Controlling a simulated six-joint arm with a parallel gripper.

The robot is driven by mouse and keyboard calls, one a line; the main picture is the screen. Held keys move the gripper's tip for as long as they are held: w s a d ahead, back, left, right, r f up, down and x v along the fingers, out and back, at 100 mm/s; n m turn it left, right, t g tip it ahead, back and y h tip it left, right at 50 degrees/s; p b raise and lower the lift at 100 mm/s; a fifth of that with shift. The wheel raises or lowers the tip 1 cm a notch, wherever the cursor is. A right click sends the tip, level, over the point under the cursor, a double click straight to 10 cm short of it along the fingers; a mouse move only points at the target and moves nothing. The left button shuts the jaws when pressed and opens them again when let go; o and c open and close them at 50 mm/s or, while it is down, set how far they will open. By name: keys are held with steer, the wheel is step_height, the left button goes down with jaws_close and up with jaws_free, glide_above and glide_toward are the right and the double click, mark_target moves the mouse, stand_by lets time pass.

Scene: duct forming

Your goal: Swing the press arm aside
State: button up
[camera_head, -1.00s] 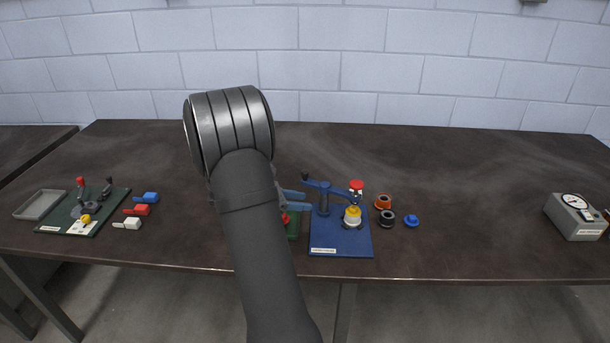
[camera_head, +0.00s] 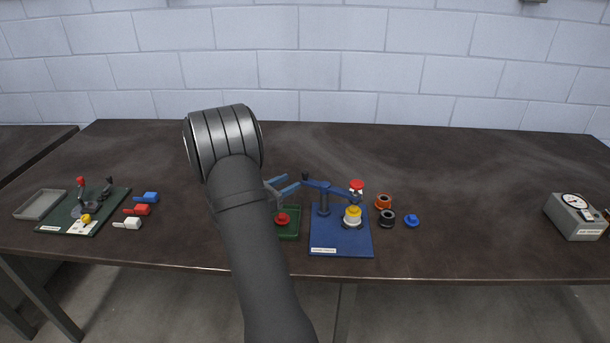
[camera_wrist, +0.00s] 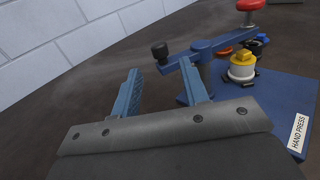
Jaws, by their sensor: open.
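The hand press has a blue base (camera_head: 341,242) labelled HAND PRESS. Its blue press arm (camera_head: 335,187) sits on a blue post (camera_head: 323,203). The arm has a black knob (camera_head: 305,176) at its left end and a red knob (camera_head: 357,185) at its right end. A yellow and white piece (camera_head: 352,215) stands below the red-knob end; it also shows in the wrist view (camera_wrist: 241,68). My gripper (camera_wrist: 159,68) is open and empty, its two blue fingers apart. In the wrist view the black knob shows just beyond the fingertips; I cannot tell whether they touch.
A green plate with a red part (camera_head: 283,219) lies left of the press, partly hidden by my arm. Orange (camera_head: 383,201), black (camera_head: 387,219) and blue (camera_head: 412,221) pieces stand right of it. A gauge box (camera_head: 575,217) is far right. The table behind the press is clear.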

mark_target(305, 177)
steer(key=x, duration=0.7)
steer(key=shift+w+d, duration=0.2)
jaws_close()
